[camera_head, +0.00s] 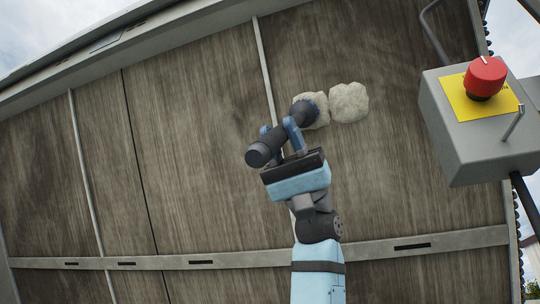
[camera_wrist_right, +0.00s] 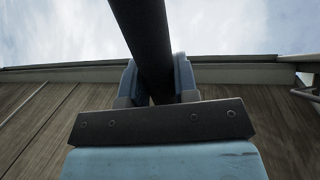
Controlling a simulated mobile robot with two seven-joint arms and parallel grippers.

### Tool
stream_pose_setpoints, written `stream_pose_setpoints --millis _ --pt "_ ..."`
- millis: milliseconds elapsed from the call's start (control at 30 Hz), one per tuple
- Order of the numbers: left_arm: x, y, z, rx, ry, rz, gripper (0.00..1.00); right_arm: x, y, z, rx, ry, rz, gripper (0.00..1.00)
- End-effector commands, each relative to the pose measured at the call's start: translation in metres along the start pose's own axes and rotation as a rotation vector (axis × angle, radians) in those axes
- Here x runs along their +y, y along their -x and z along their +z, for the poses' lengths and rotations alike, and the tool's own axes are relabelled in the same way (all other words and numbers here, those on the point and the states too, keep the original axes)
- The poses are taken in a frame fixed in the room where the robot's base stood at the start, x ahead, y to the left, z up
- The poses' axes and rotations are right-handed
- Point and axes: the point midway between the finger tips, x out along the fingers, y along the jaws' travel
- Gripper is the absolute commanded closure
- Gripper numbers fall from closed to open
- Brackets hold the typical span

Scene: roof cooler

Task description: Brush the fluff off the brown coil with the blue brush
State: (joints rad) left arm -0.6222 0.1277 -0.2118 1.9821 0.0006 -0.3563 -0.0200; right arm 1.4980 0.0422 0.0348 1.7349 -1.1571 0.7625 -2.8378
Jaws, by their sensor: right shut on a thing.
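The brown coil (camera_head: 190,165) is a large upright panel with fine grain, filling most of the head view. Two pale fluff clumps show on it, one on the right (camera_head: 349,102) and one on the left (camera_head: 318,100). My right gripper (camera_head: 281,130) is shut on the dark handle of the brush (camera_head: 260,153), which also crosses the right wrist view (camera_wrist_right: 150,40). The brush's far end lies at the left clump and partly covers it. Whether the brush touches the fluff, I cannot tell. My left gripper is out of view.
A grey control box (camera_head: 475,145) with a red button (camera_head: 485,76) on a yellow plate stands at the right. A grey rail (camera_head: 230,259) crosses the panel below, and thin upright strips divide it. The panel left of my arm is clear.

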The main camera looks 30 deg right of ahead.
Motion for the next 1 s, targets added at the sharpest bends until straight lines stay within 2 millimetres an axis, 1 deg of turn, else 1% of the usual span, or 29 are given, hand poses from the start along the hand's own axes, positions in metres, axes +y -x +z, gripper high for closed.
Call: stream_pose_setpoints --millis 300,633,900,1000 --pt "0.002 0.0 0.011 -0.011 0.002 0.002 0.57 -0.025 0.004 0.0 0.001 0.004 -0.001 1.0" --pt "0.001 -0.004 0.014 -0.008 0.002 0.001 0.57 -0.05 0.008 0.0 0.002 0.004 -0.001 1.0" --pt "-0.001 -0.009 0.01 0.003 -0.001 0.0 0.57 -0.069 0.011 -0.001 0.002 0.005 -0.001 1.0" --pt "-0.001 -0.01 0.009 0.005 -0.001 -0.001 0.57 -0.073 0.011 -0.001 0.002 0.003 -0.001 1.0"
